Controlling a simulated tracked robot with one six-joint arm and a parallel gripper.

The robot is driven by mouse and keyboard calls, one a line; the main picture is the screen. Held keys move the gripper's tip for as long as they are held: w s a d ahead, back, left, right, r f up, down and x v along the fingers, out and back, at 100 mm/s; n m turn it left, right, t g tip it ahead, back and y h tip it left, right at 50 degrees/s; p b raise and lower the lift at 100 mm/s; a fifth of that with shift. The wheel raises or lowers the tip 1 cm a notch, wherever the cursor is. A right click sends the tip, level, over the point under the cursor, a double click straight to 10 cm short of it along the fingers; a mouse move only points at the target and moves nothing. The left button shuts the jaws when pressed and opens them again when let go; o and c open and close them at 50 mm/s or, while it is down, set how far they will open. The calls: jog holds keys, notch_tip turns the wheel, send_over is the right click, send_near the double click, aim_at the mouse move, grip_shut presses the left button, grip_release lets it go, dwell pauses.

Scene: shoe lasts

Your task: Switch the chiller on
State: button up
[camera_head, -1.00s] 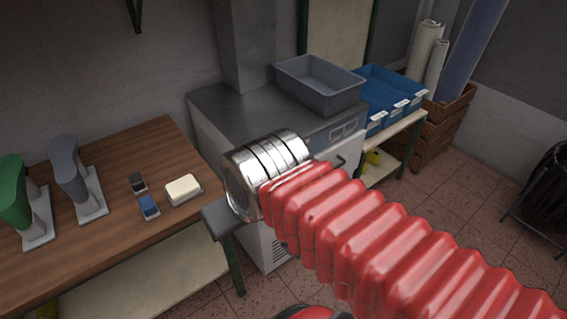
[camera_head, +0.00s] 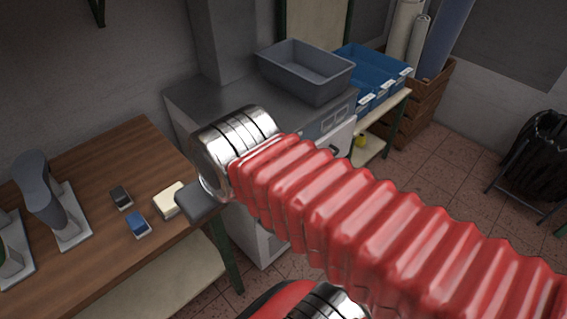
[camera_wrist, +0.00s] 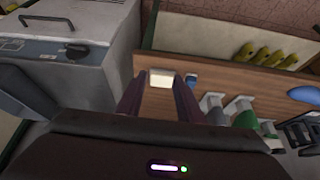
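The chiller (camera_head: 195,100) is a grey metal-topped cabinet with a pale front, behind my arm in the head view. It also shows at upper left in the wrist view (camera_wrist: 100,72), with a bluish control panel, a dark rotary knob (camera_wrist: 75,52) and a dark bar handle (camera_wrist: 47,22). I cannot read the knob's setting. My arm hides part of its front in the head view. My gripper (camera_wrist: 159,80) is open, its two dark fingers apart and empty. It points toward the wooden table and lies to the right of the knob in the wrist view, not touching it.
A grey tub (camera_head: 305,82) stands on the chiller. Blue bins (camera_head: 372,72) are beyond it. The wooden table (camera_head: 110,165) at left holds a cream block (camera_head: 169,200), small dark and blue blocks and shoe-last stands. Floor is free at right, before a black bin (camera_head: 540,160).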

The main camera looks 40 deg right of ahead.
jog(key=w+d+f+m+g+y, duration=0.2)
jog(key=w+d+f+m+y, duration=0.3)
jog(key=d+m, duration=0.6)
jog(key=w+d+f+m+g+y, duration=0.2)
jog(key=w+d+f+m+y, duration=0.4)
jog(key=m, duration=0.8)
jog(key=s+d+f+m+t, duration=0.1)
jog(key=d+f+m+t, duration=0.2)
jog(key=d+f+m, duration=0.2)
jog(key=s+d+f+m+t+y, duration=0.1)
jog(key=d+f+m+t, duration=0.3)
jog(key=d+m, duration=0.4)
jog(key=s+d+f+m+t+y, duration=0.1)
jog(key=s+d+f+m+t, duration=0.2)
jog(key=d, duration=0.9)
notch_tip(320, 180, down, 3)
jog(key=m+t, duration=0.1)
jog(key=m, duration=0.2)
jog(key=shift+d+r+m, duration=0.15)
jog(key=shift+d+m, duration=0.2)
jog(key=shift+m, duration=0.05)
